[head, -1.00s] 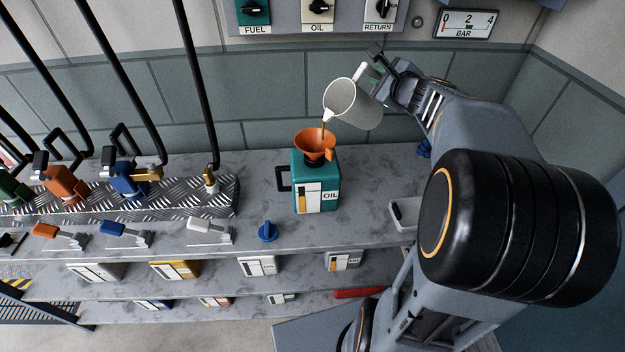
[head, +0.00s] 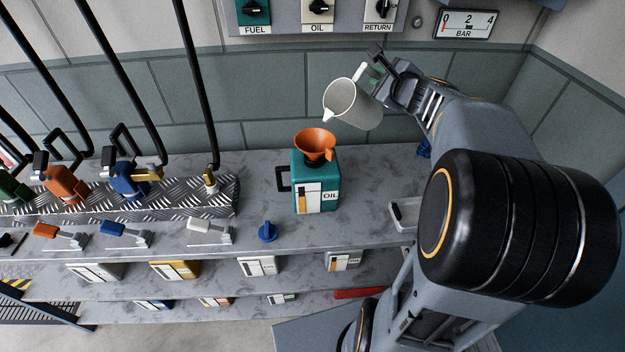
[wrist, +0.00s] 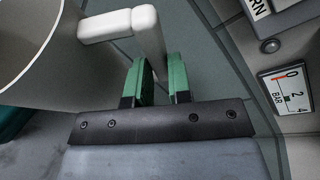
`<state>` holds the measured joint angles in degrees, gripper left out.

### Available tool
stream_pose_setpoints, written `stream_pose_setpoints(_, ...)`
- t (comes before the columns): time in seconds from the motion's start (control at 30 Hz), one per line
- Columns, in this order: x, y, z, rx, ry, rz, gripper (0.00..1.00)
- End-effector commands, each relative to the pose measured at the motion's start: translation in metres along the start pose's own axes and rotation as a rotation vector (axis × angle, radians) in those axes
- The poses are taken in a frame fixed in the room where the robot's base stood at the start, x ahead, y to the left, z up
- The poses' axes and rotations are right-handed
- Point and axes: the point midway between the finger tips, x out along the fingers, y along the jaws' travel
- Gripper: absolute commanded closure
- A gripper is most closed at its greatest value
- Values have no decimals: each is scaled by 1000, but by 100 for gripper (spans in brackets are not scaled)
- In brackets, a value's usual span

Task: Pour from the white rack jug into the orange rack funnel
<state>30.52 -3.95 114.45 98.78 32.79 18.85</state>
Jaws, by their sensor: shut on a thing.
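The white jug (head: 352,106) is held tilted above the counter, its spout pointing down and left over the orange funnel (head: 315,143). No stream shows between spout and funnel now. The funnel sits in the top of a teal can labelled OIL (head: 316,182), which stands upright on the counter. My gripper (head: 374,72) is shut on the jug's handle. In the wrist view the green finger pads of my gripper (wrist: 160,82) close around the white handle (wrist: 148,38), and the jug's rim and inner wall (wrist: 30,50) show at the left. The can's inside is hidden.
The grey counter (head: 260,165) is clear around the can, with a blue knob (head: 267,231) at its front. Coloured nozzles (head: 128,180) with hoses stand on a metal plate at the left. A white tray (head: 405,214) lies right. The tiled wall is close behind.

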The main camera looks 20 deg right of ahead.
Motion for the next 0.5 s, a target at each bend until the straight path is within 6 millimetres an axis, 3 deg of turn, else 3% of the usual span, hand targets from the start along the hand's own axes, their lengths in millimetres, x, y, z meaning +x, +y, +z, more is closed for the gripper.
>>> stream_pose_setpoints(0.5, -4, -4, 11, -72, -2, -28, 100)
